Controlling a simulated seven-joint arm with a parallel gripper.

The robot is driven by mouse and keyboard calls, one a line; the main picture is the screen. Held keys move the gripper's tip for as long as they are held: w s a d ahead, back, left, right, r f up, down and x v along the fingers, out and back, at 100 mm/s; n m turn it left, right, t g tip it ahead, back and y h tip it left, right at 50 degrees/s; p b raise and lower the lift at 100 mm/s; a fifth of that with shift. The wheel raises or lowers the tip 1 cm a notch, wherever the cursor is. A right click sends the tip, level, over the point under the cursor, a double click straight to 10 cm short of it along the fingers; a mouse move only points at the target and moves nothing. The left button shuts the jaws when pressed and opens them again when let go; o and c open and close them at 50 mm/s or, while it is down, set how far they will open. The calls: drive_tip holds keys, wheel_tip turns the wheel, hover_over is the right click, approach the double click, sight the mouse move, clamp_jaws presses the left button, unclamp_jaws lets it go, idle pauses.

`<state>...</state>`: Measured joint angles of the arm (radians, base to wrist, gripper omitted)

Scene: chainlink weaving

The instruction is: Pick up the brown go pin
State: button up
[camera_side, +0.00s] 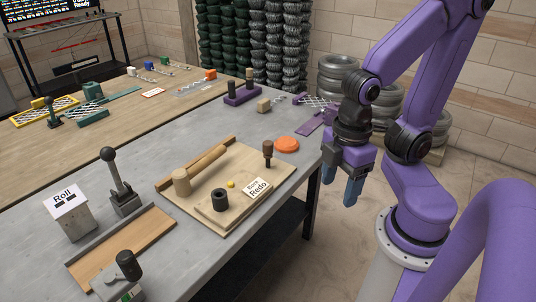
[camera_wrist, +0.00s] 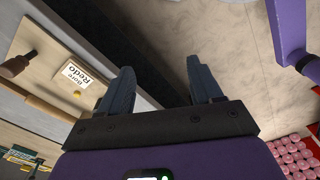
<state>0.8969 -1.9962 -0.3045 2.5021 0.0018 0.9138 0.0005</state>
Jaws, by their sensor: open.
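The brown pin (camera_side: 268,150), apparently the go pin, stands upright near the back right corner of a light wooden board. It has a wide brown head on a narrower stem. In the wrist view a brown pin (camera_wrist: 15,67) shows at the left edge. My gripper (camera_side: 346,185) is open and empty, with blue-grey fingers pointing down. It hangs right of the pin, beyond the table's right edge. In the wrist view the spread fingers (camera_wrist: 160,64) have only table edge and floor between them.
On the board are a "Bore Redo" card (camera_side: 257,188), a black ring (camera_side: 220,199), a yellow piece (camera_side: 231,184) and a wooden roller (camera_side: 200,170). An orange disc (camera_side: 287,144) lies behind the pin. A purple stand with dark posts (camera_side: 242,97) is farther back.

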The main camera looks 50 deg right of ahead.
wheel_tip(320, 180, up, 3)
drive_tip(key=n, duration=0.2)
hover_over(268, 151)
drive_tip(key=w+d, duration=0.1)
drive_tip(key=d, duration=0.1)
wheel_tip(268, 151, down, 12)
drive_tip(key=shift+r, duration=0.2)
drive_tip(key=shift+a+f, duration=0.2)
drive_tip(key=shift+f, duration=1.2)
drive_tip(key=shift+a+f, duration=0.15)
drive_tip(key=shift+f, duration=1.2)
drive_tip(key=shift+c, duration=0.4)
